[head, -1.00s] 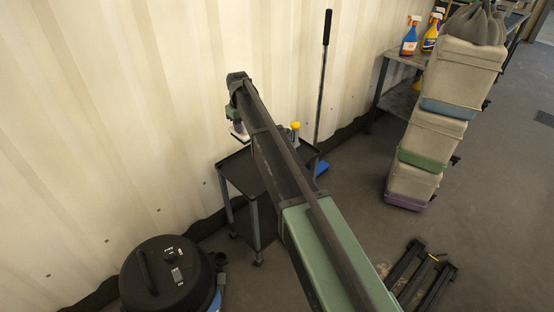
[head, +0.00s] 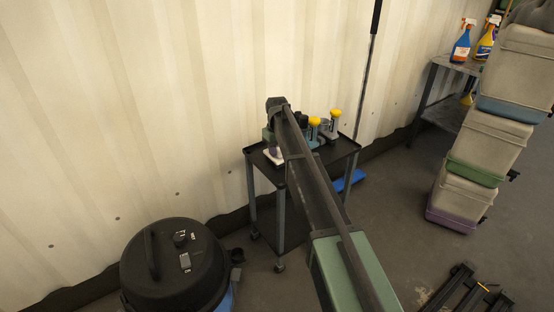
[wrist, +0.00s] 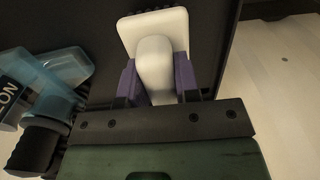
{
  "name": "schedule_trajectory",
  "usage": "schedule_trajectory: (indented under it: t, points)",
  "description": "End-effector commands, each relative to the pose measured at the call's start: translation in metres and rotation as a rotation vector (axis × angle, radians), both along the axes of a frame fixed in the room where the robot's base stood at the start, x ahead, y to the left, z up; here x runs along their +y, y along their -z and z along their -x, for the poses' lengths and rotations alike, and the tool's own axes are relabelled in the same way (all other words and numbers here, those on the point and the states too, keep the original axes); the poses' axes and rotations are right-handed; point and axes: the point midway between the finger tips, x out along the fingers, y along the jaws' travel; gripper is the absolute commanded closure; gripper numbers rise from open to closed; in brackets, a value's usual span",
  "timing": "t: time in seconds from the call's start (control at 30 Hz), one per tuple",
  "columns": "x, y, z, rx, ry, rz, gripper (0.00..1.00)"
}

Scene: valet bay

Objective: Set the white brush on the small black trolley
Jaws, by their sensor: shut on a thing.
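The white brush (wrist: 158,36) is between the purple fingers of my gripper (wrist: 157,78), which is shut on its handle. Dark bristles show along its far edge in the wrist view. In the head view the brush (head: 273,156) shows as a small white patch at the left part of the small black trolley's top (head: 341,151). My gripper (head: 270,147) is over that part, partly hidden by my arm. The dark trolley top (wrist: 95,30) lies behind the brush in the wrist view. I cannot tell whether the brush touches it.
A black vacuum (head: 175,262) stands at front left, stacked bins (head: 490,140) at right. The pale wall (head: 150,120) is behind.

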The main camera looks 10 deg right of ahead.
Motion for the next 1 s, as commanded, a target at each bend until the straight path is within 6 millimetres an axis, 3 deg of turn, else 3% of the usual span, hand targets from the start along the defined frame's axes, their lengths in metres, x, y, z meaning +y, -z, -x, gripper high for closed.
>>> schedule_trajectory:
  t: [0.03, 0.37, 0.4, 0.53, 0.83, 1.0]
  points:
    - [0.000, 0.008, 0.000, 0.000, 0.000, 0.000, 0.93]
    - [0.000, 0.008, 0.000, 0.000, 0.000, 0.000, 0.93]
    - [0.000, 0.007, 0.000, 0.000, 0.000, 0.000, 0.66]
    - [0.000, 0.006, 0.000, 0.000, 0.000, 0.000, 0.46]
    - [0.000, 0.004, 0.000, 0.000, 0.000, 0.000, 0.45]
    - [0.000, -0.018, 0.000, 0.000, 0.000, 0.000, 0.45]
